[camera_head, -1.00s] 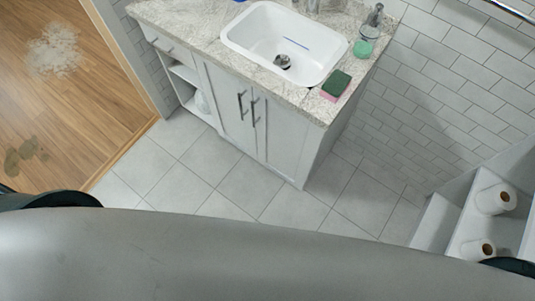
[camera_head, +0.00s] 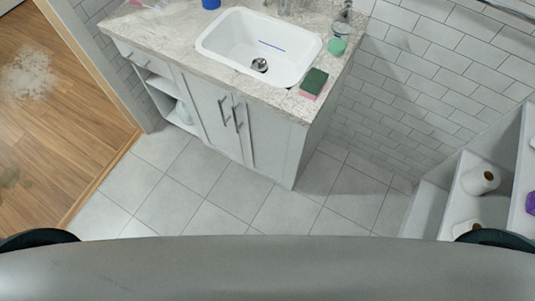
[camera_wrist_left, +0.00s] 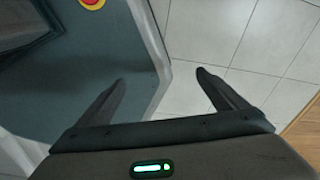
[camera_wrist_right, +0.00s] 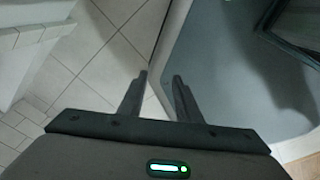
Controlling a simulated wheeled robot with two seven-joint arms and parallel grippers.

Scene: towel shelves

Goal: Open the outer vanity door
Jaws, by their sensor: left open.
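The white vanity cabinet (camera_head: 188,98) stands at the upper middle of the head view. Its two front doors, the left door (camera_head: 205,112) and the right door (camera_head: 268,140), look closed. A dark bar handle (camera_head: 223,110) is on the left door, and another handle (camera_head: 238,117) is on the right door, side by side near the seam. My left gripper (camera_wrist_left: 159,78) is open and empty over floor and my base in the left wrist view. My right gripper (camera_wrist_right: 161,76) is empty in the right wrist view, with a narrow gap between its fingertips. Neither gripper is at the doors.
Grey floor tiles (camera_head: 205,190) in front of the vanity are clear. A white shelf unit (camera_head: 428,205) with a paper roll (camera_head: 480,181) stands at the right. A sink (camera_head: 255,47) and sponge (camera_head: 314,83) are on top.

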